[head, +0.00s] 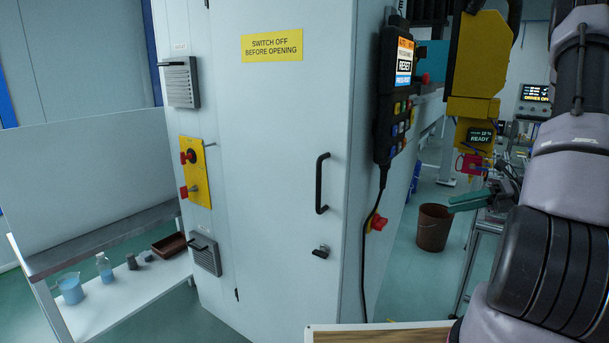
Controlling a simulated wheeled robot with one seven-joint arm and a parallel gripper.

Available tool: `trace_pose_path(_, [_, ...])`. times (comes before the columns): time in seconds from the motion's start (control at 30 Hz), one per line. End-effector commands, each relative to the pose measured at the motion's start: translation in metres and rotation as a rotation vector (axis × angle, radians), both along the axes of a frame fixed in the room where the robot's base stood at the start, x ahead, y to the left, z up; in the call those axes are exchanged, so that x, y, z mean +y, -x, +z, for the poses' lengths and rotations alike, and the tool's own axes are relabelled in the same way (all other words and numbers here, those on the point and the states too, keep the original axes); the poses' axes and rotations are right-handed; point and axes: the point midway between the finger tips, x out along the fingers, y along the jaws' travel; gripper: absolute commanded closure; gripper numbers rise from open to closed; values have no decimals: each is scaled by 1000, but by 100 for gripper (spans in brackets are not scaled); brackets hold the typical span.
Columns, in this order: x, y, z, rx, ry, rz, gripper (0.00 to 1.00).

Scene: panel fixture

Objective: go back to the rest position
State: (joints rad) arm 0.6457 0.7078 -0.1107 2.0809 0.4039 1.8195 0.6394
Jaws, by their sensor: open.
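My gripper (470,200) is at the right, at the end of my grey and black arm. Its teal fingers point left, and nothing shows between them. It hangs in free air in front of a brown bucket on the floor, to the right of the grey cabinet. The arm fills the right edge of the head view and hides part of the room behind it.
The tall cabinet (265,150) stands in the middle with a black door handle (321,184). A pendant (396,95) hangs on its right side with a cable. A brown bucket (433,228) stands behind. A bench (110,235) is at the left. A wooden board (385,335) lies at the bottom.

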Motion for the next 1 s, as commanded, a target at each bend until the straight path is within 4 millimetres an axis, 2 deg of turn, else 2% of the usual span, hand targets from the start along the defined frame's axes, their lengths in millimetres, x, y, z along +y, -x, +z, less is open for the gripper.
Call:
trace_pose_path(0.03, [14, 2, 20, -76, 68, 73, 48])
trace_pose_path(0.1, [30, 7, 41, -178, 159, 178, 48])
trace_pose_path(0.4, [88, 44, 115, -632, 527, 621, 48])
trace_pose_path(0.7, [125, 87, 174, -1110, 876, 1058, 48])
trace_pose_path(1.0, [147, 129, 227, -1569, 1226, 1438, 48])
